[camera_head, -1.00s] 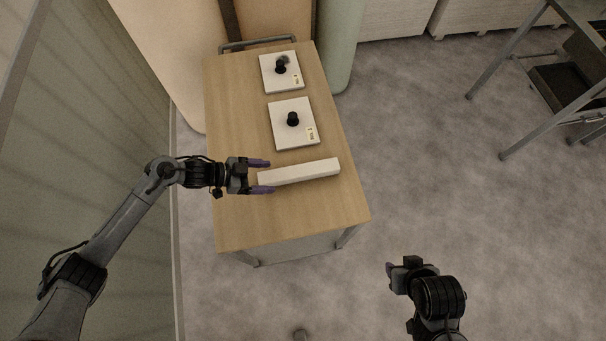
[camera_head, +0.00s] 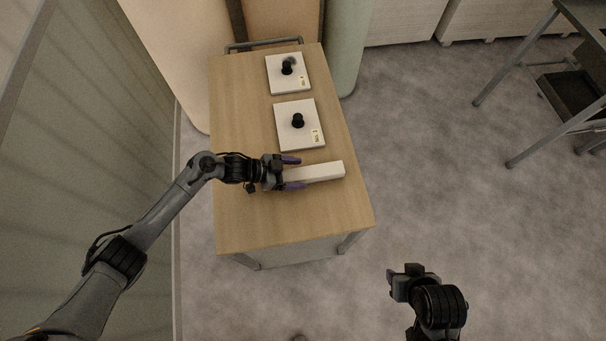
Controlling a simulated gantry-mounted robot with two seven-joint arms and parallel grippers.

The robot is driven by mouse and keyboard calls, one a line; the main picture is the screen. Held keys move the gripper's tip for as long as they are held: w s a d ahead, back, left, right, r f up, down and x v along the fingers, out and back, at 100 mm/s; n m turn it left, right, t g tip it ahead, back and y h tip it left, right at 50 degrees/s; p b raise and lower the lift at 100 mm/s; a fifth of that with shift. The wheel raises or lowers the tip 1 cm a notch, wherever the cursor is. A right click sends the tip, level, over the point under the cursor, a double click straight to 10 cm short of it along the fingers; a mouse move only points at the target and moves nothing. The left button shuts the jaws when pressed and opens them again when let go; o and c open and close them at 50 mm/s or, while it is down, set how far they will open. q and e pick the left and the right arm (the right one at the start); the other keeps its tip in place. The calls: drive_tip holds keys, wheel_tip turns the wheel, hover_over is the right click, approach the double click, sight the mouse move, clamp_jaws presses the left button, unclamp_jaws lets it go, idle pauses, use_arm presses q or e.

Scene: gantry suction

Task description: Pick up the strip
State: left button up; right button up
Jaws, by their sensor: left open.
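The strip (camera_head: 322,173) is a long white bar lying on the wooden table, in front of two white plates. My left gripper (camera_head: 292,173) reaches in from the left and is open. Its two purple fingertips lie on either side of the strip's left part, one on the far side and one on the near side. The strip's left end is hidden by the gripper. I cannot tell whether the fingers touch it. My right gripper (camera_head: 391,279) is at the lower right, over the floor and away from the table; its jaw opening does not show clearly.
Two white plates with black knobs, a nearer one (camera_head: 309,138) and a farther one (camera_head: 298,84), lie on the wooden table (camera_head: 240,215). A green column (camera_head: 347,45) and pale panels stand behind it. A metal-framed rack (camera_head: 515,55) stands at the right. The grey floor between is clear.

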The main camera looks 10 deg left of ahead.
use_arm(q)
drive_tip(key=shift+w+d+f, duration=0.2)
drive_tip(key=shift+d+f, duration=0.1)
drive_tip(key=shift+d, duration=0.25)
drive_tip(key=shift+c, duration=0.2)
drive_tip(key=c, duration=1.2)
drive_tip(key=shift+c, duration=0.2)
drive_tip(key=shift+r, duration=0.15)
